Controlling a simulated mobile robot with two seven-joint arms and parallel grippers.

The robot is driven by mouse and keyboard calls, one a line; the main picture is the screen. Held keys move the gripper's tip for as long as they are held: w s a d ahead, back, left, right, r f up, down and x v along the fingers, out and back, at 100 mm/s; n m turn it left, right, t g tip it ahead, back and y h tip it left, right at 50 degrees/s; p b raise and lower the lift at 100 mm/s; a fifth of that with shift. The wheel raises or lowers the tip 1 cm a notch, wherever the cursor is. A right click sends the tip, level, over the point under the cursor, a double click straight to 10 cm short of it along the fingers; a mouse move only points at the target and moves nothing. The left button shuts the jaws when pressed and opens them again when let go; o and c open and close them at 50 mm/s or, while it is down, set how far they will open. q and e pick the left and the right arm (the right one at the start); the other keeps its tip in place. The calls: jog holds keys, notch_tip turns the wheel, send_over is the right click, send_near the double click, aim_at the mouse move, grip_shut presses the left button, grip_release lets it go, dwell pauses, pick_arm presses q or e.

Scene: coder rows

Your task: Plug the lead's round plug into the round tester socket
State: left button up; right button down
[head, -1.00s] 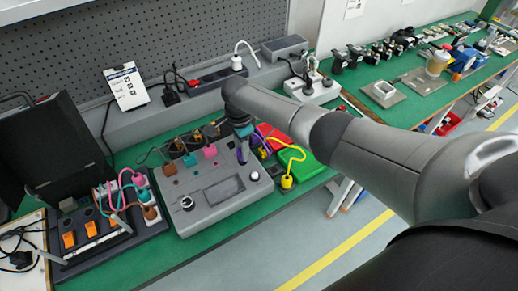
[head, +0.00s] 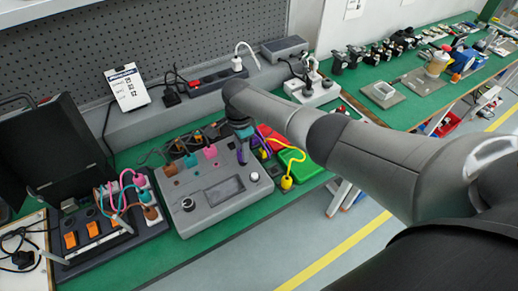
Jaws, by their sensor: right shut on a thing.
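The tester is a grey sloped box (head: 208,203) on the green bench, with a dark screen, a black knob and a white button. Several coloured plugs or sockets line its back edge, including a pink one (head: 210,152). My right gripper (head: 243,141) points down at the tester's back right corner. It is shut on a small purple plug (head: 242,156), just above or touching the tester; I cannot tell which. The gripper and arm hide part of that corner. The round socket cannot be made out for certain. My left gripper is not in view.
A yellow lead with a yellow plug (head: 287,182) lies by a green tray (head: 300,165) right of the tester. A board with orange switches (head: 70,240) and coloured leads stands left. A card (head: 127,88) and power strip (head: 215,78) are behind.

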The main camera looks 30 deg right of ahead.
jog(key=shift+f, duration=0.4)
dwell(0.8)
jog(key=shift+f, duration=0.2)
jog(key=shift+c, duration=2.2)
grip_release()
jog(key=shift+r+p, duration=0.3)
jog(key=shift+r, duration=0.2)
notch_tip(320, 180, up, 14)
jog(key=p, duration=0.4)
jog(key=shift+r, duration=0.15)
